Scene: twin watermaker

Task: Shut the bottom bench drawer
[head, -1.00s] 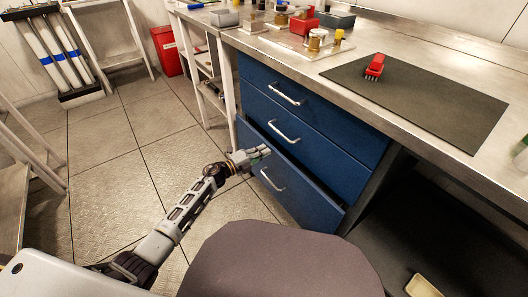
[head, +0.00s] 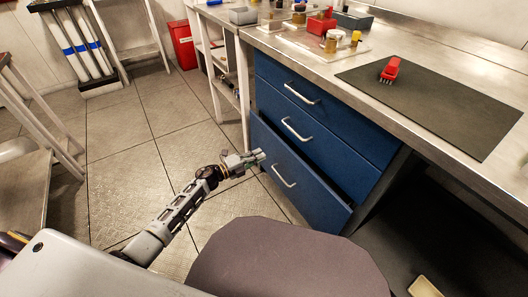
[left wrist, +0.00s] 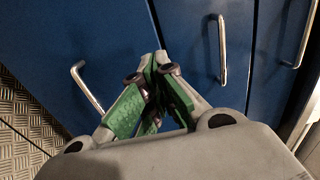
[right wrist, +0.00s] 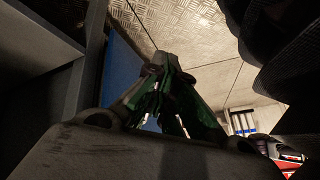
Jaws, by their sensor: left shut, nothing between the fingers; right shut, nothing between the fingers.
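The bottom bench drawer (head: 306,188) is blue with a silver bar handle (head: 284,176). It stands partly out, with a dark gap along its top edge. My left gripper (head: 261,158) is shut and empty, near the left end of this drawer's front, left of and above the handle; whether it touches is unclear. In the left wrist view the shut green fingers (left wrist: 158,66) are in front of the blue fronts, with the bottom handle (left wrist: 88,88) to their left. My right gripper (right wrist: 165,66) is shut and empty, beside a blue panel (right wrist: 122,82), and out of the head view.
The middle drawer (head: 340,147) and top drawer (head: 345,110) look closed. The steel worktop carries a dark mat (head: 440,112) with a red brush (head: 390,69). A brown round seat (head: 285,262) stands low in front. Tiled floor (head: 140,150) is open to the left.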

